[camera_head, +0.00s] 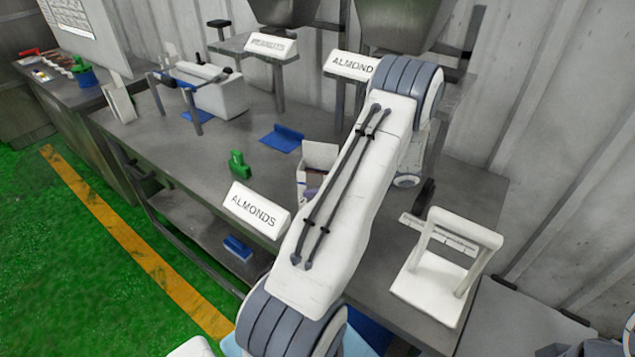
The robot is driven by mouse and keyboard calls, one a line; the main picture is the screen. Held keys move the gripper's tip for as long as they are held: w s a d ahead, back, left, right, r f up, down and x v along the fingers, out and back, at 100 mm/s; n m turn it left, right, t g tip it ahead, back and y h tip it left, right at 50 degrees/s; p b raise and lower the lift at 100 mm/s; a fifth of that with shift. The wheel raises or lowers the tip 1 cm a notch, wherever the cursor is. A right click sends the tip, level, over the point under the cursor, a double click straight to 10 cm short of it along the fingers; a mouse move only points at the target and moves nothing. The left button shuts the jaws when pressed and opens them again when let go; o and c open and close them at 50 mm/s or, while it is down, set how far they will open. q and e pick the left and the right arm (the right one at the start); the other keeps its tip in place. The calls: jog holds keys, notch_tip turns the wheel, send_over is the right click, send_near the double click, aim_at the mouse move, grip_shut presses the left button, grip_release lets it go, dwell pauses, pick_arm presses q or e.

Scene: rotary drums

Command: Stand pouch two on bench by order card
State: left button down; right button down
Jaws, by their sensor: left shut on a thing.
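The grey bench (215,160) runs diagonally through the head view. A white tent card reading ALMONDS (255,210) stands at its front edge. A blank white card (118,103) leans near its left end; I cannot tell which card is the order card. An open white box (319,155) with something purple and brown inside stands mid-bench, partly behind my arm. I cannot make out pouch two. My left arm crosses the middle of the view, its wrist low over the bench. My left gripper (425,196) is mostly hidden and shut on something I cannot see. My right gripper is out of view.
A green object (239,164) and a blue scoop-like piece (283,138) lie on the bench. A white stand (440,265) is at the right. Hoppers on posts with labels (270,46) stand behind. Bare bench shows left of the green object.

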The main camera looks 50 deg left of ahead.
pick_arm(q)
jog(key=shift+f, duration=0.15)
grip_release()
jog(key=shift+w+r, duration=0.1)
jog(key=shift+r, duration=0.15)
jog(key=b+v, duration=0.2)
jog(key=v, duration=1)
